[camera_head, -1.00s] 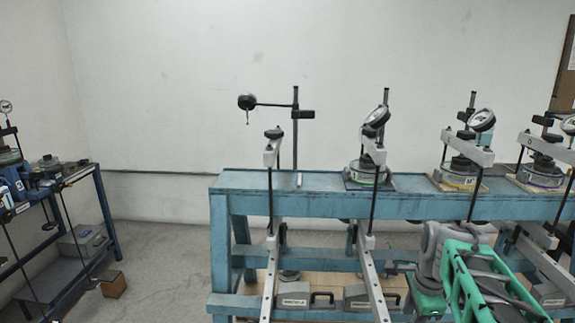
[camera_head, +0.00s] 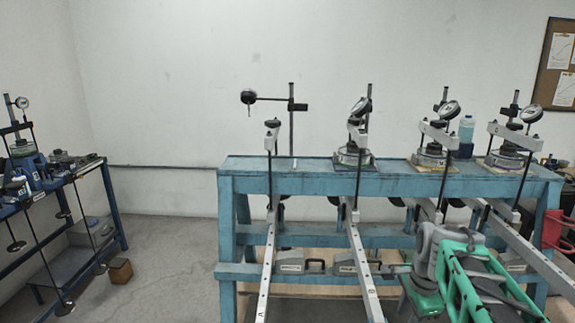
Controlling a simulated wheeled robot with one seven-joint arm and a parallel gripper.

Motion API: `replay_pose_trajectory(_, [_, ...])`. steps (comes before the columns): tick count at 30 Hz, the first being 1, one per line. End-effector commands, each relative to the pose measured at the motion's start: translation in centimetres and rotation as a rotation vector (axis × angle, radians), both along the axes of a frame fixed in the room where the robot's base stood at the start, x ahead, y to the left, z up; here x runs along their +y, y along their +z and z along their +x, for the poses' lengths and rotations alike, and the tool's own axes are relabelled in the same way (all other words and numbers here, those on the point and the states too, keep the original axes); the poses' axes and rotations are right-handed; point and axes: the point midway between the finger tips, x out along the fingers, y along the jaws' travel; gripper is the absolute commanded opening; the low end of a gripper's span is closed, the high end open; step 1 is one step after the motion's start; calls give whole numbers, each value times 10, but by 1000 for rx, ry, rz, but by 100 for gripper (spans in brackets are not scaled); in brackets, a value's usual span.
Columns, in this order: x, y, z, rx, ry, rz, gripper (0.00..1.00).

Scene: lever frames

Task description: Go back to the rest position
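My arm shows at the lower right as a grey joint and a green lattice link, in front of the blue bench (camera_head: 290,182). My gripper itself cannot be made out in this view. Several lever frames stand along the bench, each with a long pale lever arm (camera_head: 263,272) sloping down toward me. Dial gauges (camera_head: 361,107) sit over round cells on the bench top. At the left end, a gauge on a side rod (camera_head: 248,97) hangs with no cell under it.
A second, dark blue bench (camera_head: 92,163) with similar gear stands at the left, with a brown block (camera_head: 120,271) on the floor by it. Floor (camera_head: 170,270) is clear between the benches.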

Motion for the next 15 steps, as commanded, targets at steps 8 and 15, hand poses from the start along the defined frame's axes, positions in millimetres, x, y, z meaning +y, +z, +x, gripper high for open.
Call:
replay_pose_trajectory(8, [-3, 1, 3, -11, 269, -62, 33])
replay_pose_trajectory(15, [0, -31, -21, 45, 627, -110, 33])
